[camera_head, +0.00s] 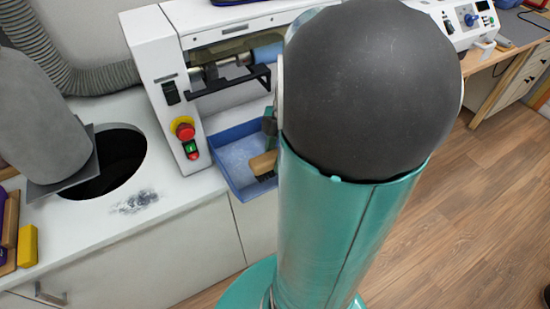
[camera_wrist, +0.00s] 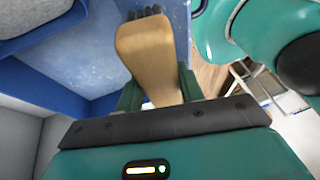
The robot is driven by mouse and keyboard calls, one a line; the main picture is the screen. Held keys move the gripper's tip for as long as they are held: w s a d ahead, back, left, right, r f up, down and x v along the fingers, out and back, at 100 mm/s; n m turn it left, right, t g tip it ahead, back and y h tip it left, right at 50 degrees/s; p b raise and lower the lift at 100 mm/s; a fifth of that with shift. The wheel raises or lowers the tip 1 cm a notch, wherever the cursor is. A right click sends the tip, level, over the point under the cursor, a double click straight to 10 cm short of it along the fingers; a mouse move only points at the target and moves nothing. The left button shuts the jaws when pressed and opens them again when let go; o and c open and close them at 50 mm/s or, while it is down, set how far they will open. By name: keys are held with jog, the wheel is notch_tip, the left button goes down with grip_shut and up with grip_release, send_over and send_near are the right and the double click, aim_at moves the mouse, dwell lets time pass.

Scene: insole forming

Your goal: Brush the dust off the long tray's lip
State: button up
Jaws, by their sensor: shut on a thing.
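The long blue tray (camera_head: 222,172) sits under the white machine in the head view, with pale dust on its floor. Its blue wall and rim (camera_wrist: 100,75) fill the left of the wrist view, with pale dust specks inside. A brush (camera_wrist: 148,52) with a tan wooden handle and dark bristles is held between the green fingers of my gripper (camera_wrist: 160,92). The bristles point away from the gripper, close by the tray; contact is unclear. In the head view the brush (camera_head: 263,163) shows at the tray's right side, and my arm hides most of the gripper.
The white machine (camera_head: 165,85) with a red button stands over the tray. A round dark hole (camera_head: 120,155) and a grey dust patch (camera_head: 138,201) are on the white counter to the left. A yellow block (camera_head: 27,246) lies at far left. Wooden floor is open at right.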

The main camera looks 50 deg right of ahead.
jog(key=shift+r, duration=3.05)
